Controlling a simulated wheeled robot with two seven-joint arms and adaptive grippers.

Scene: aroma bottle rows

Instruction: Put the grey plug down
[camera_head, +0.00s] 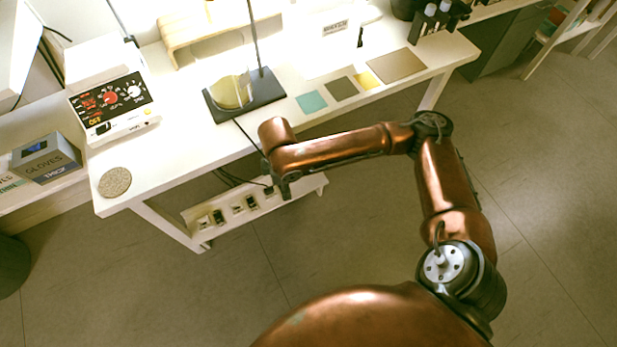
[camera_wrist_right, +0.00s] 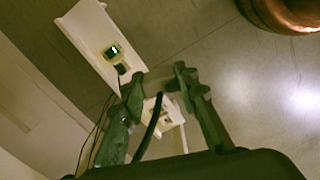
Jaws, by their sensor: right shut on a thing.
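My right gripper (camera_head: 284,188) hangs beside the front edge of the white table, above a low white shelf; its fingers are small and partly hidden here. In the right wrist view the gripper (camera_wrist_right: 158,78) is shut on a small grey piece, seemingly the grey plug (camera_wrist_right: 156,77), between its fingertips. A dark cable (camera_wrist_right: 151,128) curves down from there between the fingers. I cannot tell whether the plug touches anything below. My left gripper is not in view.
On the table (camera_head: 185,160) are a control box (camera_head: 112,103), a round cork mat (camera_head: 115,182) and a black stand base (camera_head: 262,92).

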